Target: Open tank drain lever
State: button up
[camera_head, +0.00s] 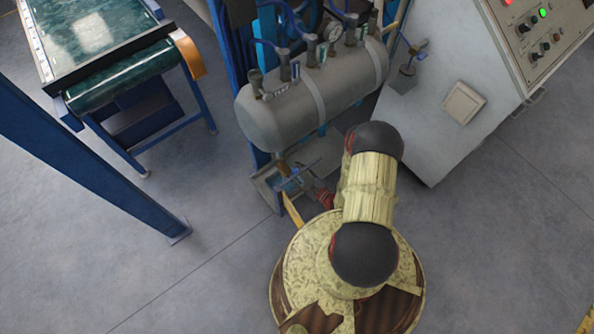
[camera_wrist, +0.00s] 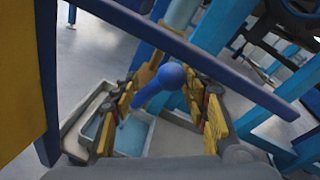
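The grey tank (camera_head: 300,105) lies horizontally on a blue frame in the head view. In the wrist view a blue lever with a rounded ball end (camera_wrist: 171,76) points towards the camera, below a blue bar. My gripper (camera_wrist: 168,102) is open, with its yellow-and-dark fingers on either side of the lever. Gaps show between the lever and the fingers, and I see no firm contact. In the head view my gripper (camera_head: 297,178) is small beneath the tank, and my arm partly hides that area. The lever's joint to the valve is not clear.
A shallow grey tray (camera_head: 264,187) sits on the floor under the tank; its wall also shows in the wrist view (camera_wrist: 72,135). A blue bar (camera_wrist: 185,50) crosses close by. A control cabinet (camera_head: 440,130) stands right, a green-topped conveyor (camera_head: 125,80) left. Floor between is clear.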

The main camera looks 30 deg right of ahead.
jog(key=o, duration=0.6)
jog(key=shift+d+r, duration=0.1)
jog(key=shift+o, duration=0.2)
jog(key=shift+w+d+r, duration=0.1)
jog(key=shift+d+r, duration=0.1)
jog(key=shift+d, duration=0.1)
jog(key=a+v, duration=0.1)
jog(key=v, duration=0.7)
jog(key=shift+d, duration=0.15)
jog(key=shift+f, duration=0.25)
jog(key=shift+c, duration=0.5)
